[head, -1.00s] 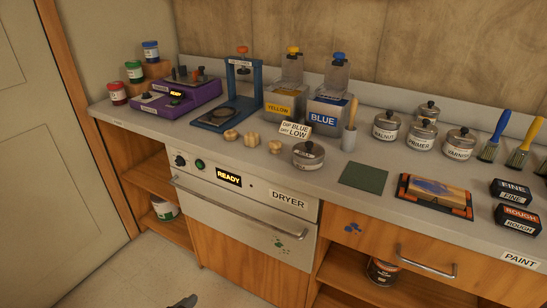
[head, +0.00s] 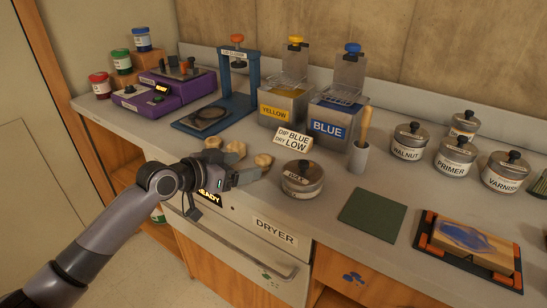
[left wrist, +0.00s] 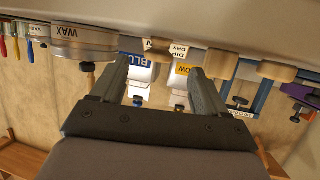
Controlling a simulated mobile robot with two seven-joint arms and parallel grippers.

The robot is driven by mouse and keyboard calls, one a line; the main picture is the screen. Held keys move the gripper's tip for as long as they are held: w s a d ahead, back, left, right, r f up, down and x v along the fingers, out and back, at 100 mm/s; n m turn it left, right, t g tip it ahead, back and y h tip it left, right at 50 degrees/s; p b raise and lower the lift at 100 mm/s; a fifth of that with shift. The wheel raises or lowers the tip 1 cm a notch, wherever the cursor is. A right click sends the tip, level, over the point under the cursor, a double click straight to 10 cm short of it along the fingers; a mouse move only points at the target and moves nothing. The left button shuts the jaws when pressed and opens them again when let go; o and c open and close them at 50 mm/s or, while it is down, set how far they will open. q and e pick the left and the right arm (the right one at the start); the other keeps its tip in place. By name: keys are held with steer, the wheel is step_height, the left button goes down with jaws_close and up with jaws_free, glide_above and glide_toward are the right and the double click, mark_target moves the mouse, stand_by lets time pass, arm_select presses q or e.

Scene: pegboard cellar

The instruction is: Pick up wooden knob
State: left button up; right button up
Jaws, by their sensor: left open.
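Three small pale wooden knobs stand in a row near the counter's front edge, in front of the blue press: a right one (head: 263,160), a middle one (head: 236,148) and a left one (head: 213,143). My left gripper (head: 250,176) is open and empty at the front edge, just short of the right knob. In the left wrist view, which is upside down, the right knob (left wrist: 158,46) shows beyond and between the open fingertips (left wrist: 160,70). The other two knobs (left wrist: 221,63) lie outside the fingers. My right gripper is out of view.
A WAX tin (head: 302,180) stands close right of the right knob. A "DIP BLUE DRY LOW" sign (head: 293,139) stands behind it, with yellow (head: 281,105) and blue (head: 331,122) tanks farther back. The dryer front (head: 270,240) is below the counter. A green pad (head: 373,215) lies right.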

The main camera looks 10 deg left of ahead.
mark_target(257, 161)
arm_select(q)
steer(key=shift+w+d, duration=0.25)
steer(key=shift+w, duration=0.3)
steer(key=shift+x, duration=3.25)
steer(key=shift+d, duration=0.1)
steer(key=c, duration=1.1)
